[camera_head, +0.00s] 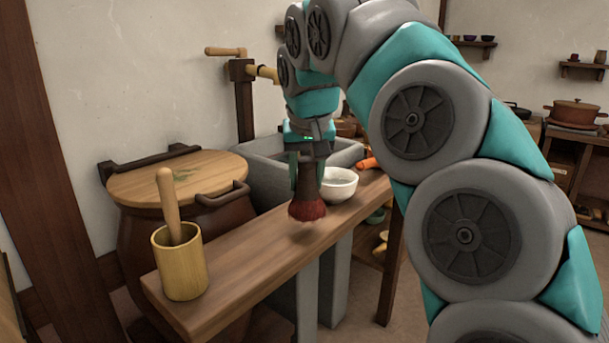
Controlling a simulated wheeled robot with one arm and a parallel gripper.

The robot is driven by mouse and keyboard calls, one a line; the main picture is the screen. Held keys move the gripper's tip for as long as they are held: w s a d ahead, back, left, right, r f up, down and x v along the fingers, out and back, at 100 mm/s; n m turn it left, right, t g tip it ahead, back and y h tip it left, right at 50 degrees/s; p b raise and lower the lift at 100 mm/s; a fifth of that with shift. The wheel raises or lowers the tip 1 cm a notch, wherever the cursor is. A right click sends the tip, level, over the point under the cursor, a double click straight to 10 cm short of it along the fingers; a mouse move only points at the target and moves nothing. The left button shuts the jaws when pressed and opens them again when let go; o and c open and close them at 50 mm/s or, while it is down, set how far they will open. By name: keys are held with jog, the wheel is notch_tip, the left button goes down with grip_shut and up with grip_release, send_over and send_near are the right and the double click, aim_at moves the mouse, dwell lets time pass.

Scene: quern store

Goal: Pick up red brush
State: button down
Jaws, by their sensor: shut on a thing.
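The red brush (307,209) has a dark brown handle and red bristles that point down. My gripper (308,170) is shut on the brush's handle and points downward. The bristles are a little above the narrow wooden bench (262,258), with a soft shadow below them on the bench top. My arm comes in from the right and hides part of the room behind.
A white bowl (340,186) stands on the bench just right of the brush. A wooden mortar with a pestle (180,262) stands at the bench's near left end. A lidded barrel (176,178) and a grey stone trough (262,172) are behind. The bench between mortar and brush is clear.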

aim_at(313, 197)
jog(key=s, duration=0.3)
jog(key=s+d, duration=0.1)
jog(key=s, duration=0.2)
jog(key=s+r, duration=0.1)
jog(key=s, duration=0.2)
jog(key=shift+s+d+b, duration=0.15)
jog(key=shift+s+b, duration=0.2)
